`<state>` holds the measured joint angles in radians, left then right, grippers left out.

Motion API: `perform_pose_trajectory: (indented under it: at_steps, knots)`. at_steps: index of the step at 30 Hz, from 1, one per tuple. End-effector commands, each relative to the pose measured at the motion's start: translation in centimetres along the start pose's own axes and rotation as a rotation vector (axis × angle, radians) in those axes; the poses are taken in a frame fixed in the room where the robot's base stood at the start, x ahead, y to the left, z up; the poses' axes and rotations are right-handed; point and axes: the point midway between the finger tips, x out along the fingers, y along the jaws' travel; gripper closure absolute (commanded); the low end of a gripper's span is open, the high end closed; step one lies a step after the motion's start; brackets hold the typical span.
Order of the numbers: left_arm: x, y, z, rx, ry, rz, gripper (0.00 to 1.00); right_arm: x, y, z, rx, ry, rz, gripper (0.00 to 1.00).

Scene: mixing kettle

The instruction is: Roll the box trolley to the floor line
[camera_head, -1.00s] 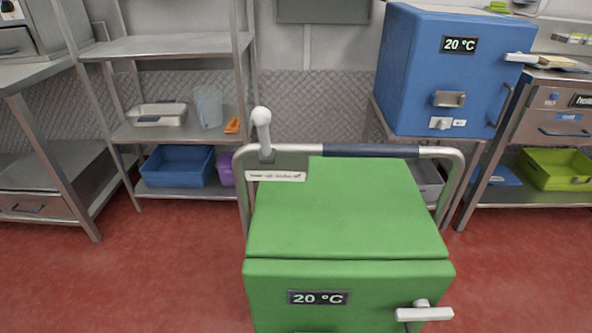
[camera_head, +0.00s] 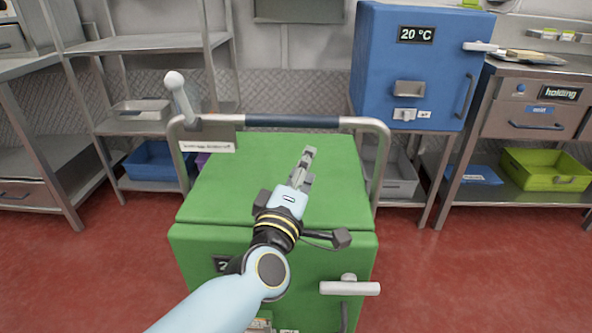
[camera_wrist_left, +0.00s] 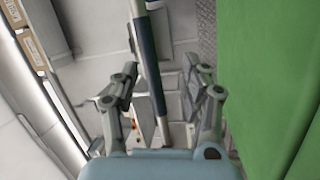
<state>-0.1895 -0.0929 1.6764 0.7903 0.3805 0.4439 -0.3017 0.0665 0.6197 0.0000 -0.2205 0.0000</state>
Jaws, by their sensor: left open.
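The box trolley (camera_head: 270,170) stands close in front of me, with a green insulated box and a grey push bar along its far top side. The bar has a dark blue grip (camera_head: 292,121); the grip also shows in the left wrist view (camera_wrist_left: 148,50). A grey brake lever (camera_head: 182,98) stands at the bar's left end, beside a white label. My left gripper (camera_head: 304,165) is above the green lid, just short of the bar. In the left wrist view its fingers (camera_wrist_left: 162,85) are apart, with the grip between them in the picture; I see no contact. My right gripper and the floor line are out of view.
A steel rack (camera_head: 145,127) stands behind on the left. A blue box (camera_head: 415,70) sits on a stand behind on the right, near a steel counter (camera_head: 535,120). Red floor (camera_head: 460,280) is open to the right of the trolley.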

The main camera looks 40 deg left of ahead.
Motion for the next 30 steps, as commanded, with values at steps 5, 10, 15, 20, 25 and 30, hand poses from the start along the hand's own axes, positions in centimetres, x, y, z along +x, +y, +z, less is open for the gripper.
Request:
perform_pose_trajectory:
  at_steps: [5,10,15,20,25,30]
  knots:
    - [0.6,0.6,-3.1,-0.183,0.217,0.047,0.54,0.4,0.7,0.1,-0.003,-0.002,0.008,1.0]
    - [1.1,0.7,-3.9,-0.216,0.258,0.056,0.54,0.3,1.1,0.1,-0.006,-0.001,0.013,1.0]
    - [2.8,0.9,-4.4,-0.212,0.256,0.057,0.54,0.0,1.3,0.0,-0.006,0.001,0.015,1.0]
    - [4.7,0.9,-4.8,-0.21,0.255,0.058,0.54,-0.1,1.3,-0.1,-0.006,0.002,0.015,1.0]
    - [6.7,0.9,-5.4,-0.211,0.255,0.057,0.54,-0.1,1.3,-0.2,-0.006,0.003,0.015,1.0]
    - [8.6,1.0,-5.9,-0.209,0.255,0.057,0.54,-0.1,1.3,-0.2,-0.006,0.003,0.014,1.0]
